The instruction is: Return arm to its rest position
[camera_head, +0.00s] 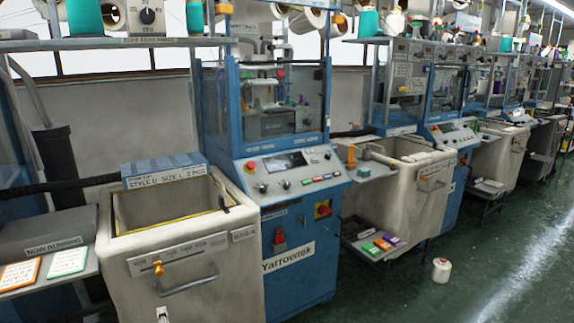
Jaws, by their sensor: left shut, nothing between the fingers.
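A small pale and dark tip at the bottom edge, in front of the beige bin, looks like my left gripper (162,314). Only its end shows; the rest of the arm is below the picture. It looks shut and empty, and I see nothing held in it. My right gripper is not in view.
A beige bin (200,257) with a handle stands close in front, beside a blue knitting machine (298,245). A left shelf (45,235) holds two cards. More machines and bins line the row rightward. A yarn cone (441,270) stands on the open green floor (430,300).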

